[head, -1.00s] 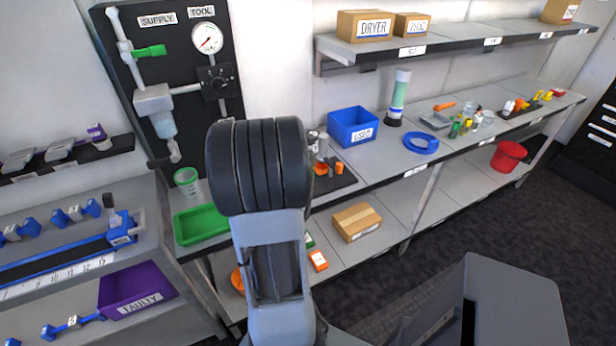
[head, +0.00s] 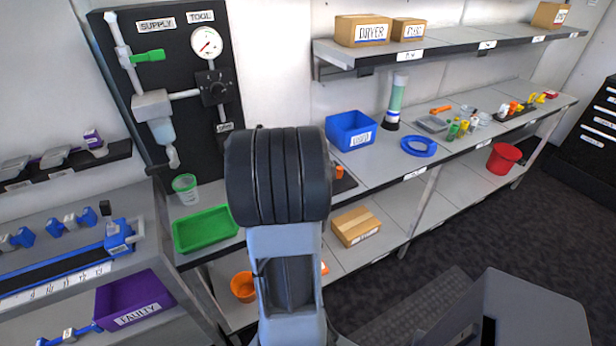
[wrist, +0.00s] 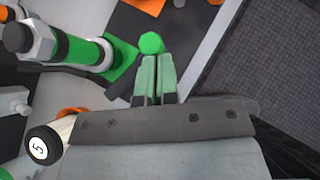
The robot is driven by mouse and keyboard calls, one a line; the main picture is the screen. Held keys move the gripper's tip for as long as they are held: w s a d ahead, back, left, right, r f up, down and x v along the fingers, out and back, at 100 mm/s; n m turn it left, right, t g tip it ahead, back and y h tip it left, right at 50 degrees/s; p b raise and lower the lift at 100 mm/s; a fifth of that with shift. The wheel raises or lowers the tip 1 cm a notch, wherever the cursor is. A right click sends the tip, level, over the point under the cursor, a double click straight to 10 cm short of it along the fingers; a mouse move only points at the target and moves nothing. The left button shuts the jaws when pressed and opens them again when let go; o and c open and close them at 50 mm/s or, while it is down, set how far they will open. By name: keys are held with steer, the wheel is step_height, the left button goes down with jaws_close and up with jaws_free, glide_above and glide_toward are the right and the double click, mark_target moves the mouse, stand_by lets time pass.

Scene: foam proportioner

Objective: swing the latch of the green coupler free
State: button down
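The green coupler (wrist: 75,48) lies at the upper left of the wrist view, a green cylinder with a metal collar and a dark end. A green round knob (wrist: 152,42), which looks like the end of its latch, shows just beyond my fingertips. The link between knob and coupler is not clear. My gripper (wrist: 154,62) has its two pale fingers side by side with only a thin gap, and nothing shows between them. The tips appear right at the knob; I cannot tell if they touch it. In the head view my arm hides the coupler and gripper.
A white cylinder marked 5 (wrist: 45,142) is at the wrist view's lower left. In the head view, a green tray (head: 205,230) and a clear cup (head: 185,186) are left of my arm, and a blue bin (head: 350,130) is behind it to the right.

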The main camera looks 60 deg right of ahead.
steer(key=shift+s, duration=0.1)
stand_by(0.3)
steer(key=shift+s+a, duration=0.1)
steer(key=shift+a, duration=0.25)
steer(key=s+p+v, duration=0.1)
steer(key=v, duration=0.5)
steer(key=s+a+f+p+v, duration=0.1)
steer(key=p+v, duration=0.1)
steer(key=v, duration=0.4)
steer(key=shift+a+f, duration=0.2)
steer(key=shift+s, duration=0.1)
